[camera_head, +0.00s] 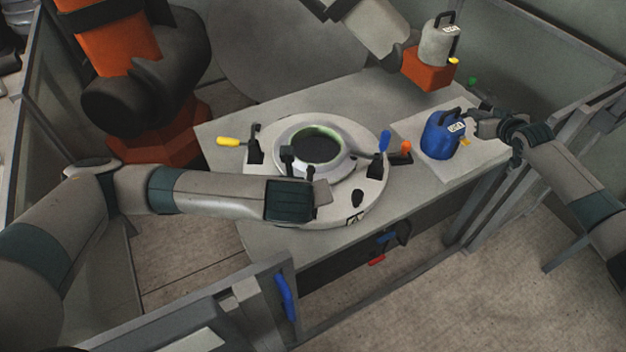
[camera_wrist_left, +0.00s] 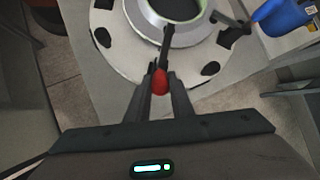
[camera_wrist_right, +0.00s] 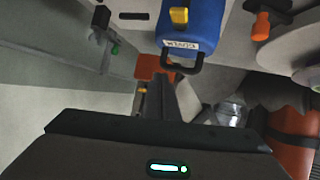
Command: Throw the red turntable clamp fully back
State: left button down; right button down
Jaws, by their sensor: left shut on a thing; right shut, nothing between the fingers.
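The red turntable clamp shows in the left wrist view as a red handle tip (camera_wrist_left: 160,82) on a dark lever, with the lever reaching up to the ring of the round turntable (camera_head: 372,205). My left gripper (camera_wrist_left: 161,92) is shut on the red handle, one finger on each side. In the head view my left wrist hides the red handle. My right gripper (camera_head: 474,124) is shut and empty beside the blue container (camera_head: 438,140). In the right wrist view its closed fingertips (camera_wrist_right: 163,88) are close to the container's dark handle; I cannot tell if they touch.
A yellow-handled clamp (camera_head: 228,141) and a blue-handled clamp (camera_head: 384,140) sit on the turntable's other sides. An orange knob (camera_head: 406,147) stands at its right. A grey container (camera_head: 439,42) rests on an orange block (camera_head: 428,72). The grey table (camera_head: 340,95) is clear behind the turntable.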

jog(key=w+a+r+g, duration=0.2)
jog(key=w+a+r, duration=0.4)
jog(key=r, duration=0.3)
jog(key=s+a+r+n+g+y, duration=0.15)
jog(key=a+r+g+y, duration=0.35)
jog(key=a, duration=0.6)
jog(key=s+a+f+n+g+y, duration=0.1)
jog(key=s+a+f+n+g, duration=0.1)
jog(key=s+a, duration=0.5)
jog(key=s+a+f+n+g+y, duration=0.2)
jog(key=s+a+f+g, duration=0.2)
jog(key=s, duration=0.5)
jog(key=s+a+f+n+g+y, duration=0.1)
jog(key=s+a+f+n+g, duration=0.2)
jog(key=s+a+g, duration=0.3)
jog(key=s+a+f, duration=0.1)
jog(key=s+a, duration=0.1)
jog(key=a, duration=0.1)
jog(key=shift+a+y, duration=0.3)
jog(key=shift+a, duration=0.1)
jog(key=shift+a, duration=0.15)
